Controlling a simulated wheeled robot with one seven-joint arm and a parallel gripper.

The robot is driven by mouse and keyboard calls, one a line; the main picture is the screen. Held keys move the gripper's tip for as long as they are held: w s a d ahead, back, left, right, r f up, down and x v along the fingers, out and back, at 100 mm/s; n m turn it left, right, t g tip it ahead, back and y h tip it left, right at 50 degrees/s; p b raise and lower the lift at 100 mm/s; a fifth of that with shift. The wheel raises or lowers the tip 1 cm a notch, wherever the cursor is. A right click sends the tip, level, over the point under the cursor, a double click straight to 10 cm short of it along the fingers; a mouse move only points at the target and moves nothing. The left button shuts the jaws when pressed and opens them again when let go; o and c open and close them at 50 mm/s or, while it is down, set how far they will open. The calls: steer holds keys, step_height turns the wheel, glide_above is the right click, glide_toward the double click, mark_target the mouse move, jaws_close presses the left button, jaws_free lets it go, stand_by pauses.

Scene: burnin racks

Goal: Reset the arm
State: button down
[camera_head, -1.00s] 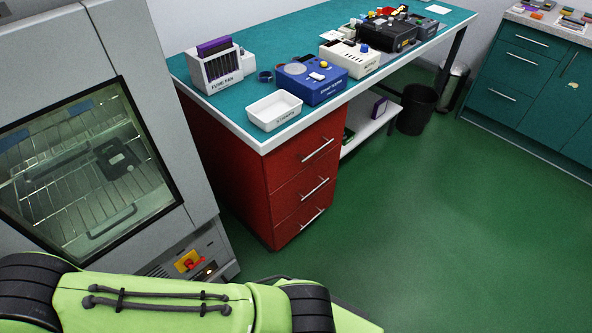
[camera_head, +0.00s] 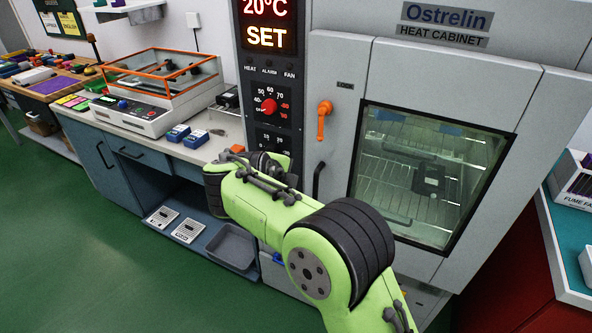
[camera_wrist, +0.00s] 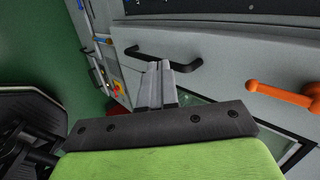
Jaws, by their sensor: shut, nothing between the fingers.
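My arm is lime green with black joints and reaches across the head view toward the front of the heat cabinet (camera_head: 345,60). In the wrist view my gripper (camera_wrist: 158,68) has its two grey fingers together with nothing between them. Beyond the fingertips is a black bar handle (camera_wrist: 185,66) on the pale cabinet front; I cannot tell whether they touch it. In the head view my gripper's fingers are hidden behind the arm.
The cabinet has an orange lever (camera_head: 324,120), also in the wrist view (camera_wrist: 280,95), a red knob (camera_head: 269,106) and a closed glass door (camera_head: 425,170). Left is a counter with an orange-framed machine (camera_head: 160,85) and blue boxes (camera_head: 186,136). Green floor (camera_head: 80,250) is clear at lower left.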

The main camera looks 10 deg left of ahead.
steer(key=s+d+r+n+g+p, duration=0.1)
steer(key=s+d+r+n+p, duration=0.1)
steer(key=s+d+r+n, duration=0.45)
steer(key=s+d+r+n+p, duration=0.3)
steer(key=d+r, duration=0.5)
steer(key=d, duration=0.4)
steer(key=s+d+n+p, duration=0.1)
steer(key=s+d+n, duration=0.2)
steer(key=s, duration=0.4)
steer(key=s+d+f+n+g+y+p, duration=0.1)
steer(key=s+n, duration=0.3)
steer(key=s, duration=0.4)
steer(key=s+d+n+g+p, duration=0.1)
steer(key=s+d+n+p, duration=0.1)
steer(key=s, duration=0.6)
steer(key=d+n, duration=0.1)
steer(key=d, duration=0.1)
steer(key=shift+s+d+f+n+y, duration=0.15)
steer(key=shift+d+f+n+y, duration=0.15)
steer(key=shift+f+n+y, duration=0.1)
steer(key=shift+r, duration=0.1)
